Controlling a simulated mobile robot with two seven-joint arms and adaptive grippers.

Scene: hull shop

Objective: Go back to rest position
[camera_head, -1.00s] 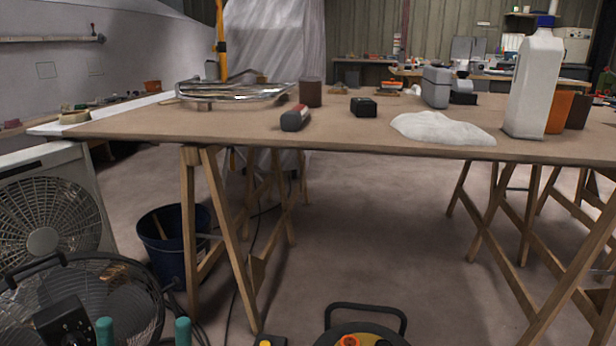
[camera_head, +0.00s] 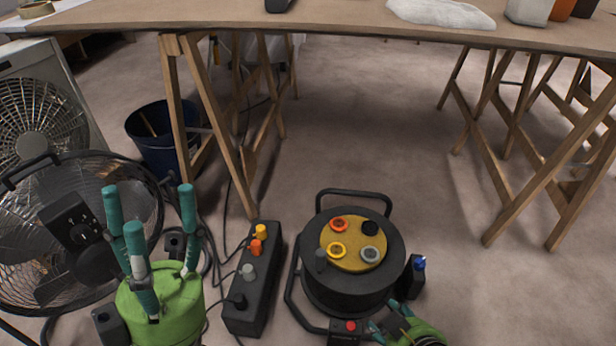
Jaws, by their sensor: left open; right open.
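My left gripper (camera_head: 148,208) is at the lower left of the head view. Its green body points up, and its teal fingers are spread apart and empty. It is in front of the black floor fan, left of a black power strip. My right gripper (camera_head: 386,318) shows only partly at the bottom edge, right of centre. Its green body and teal fingers are in view there, open, with nothing seen between them. It overlaps the lower right of a black cable reel (camera_head: 312,282) in the picture; I cannot tell how far apart they are.
The power strip (camera_head: 246,295) lies on the floor left of the reel. Fans stand at the left, with a dark blue bucket (camera_head: 172,160) behind. The wooden table (camera_head: 330,22) on trestles crosses the top. The floor under the table is largely clear.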

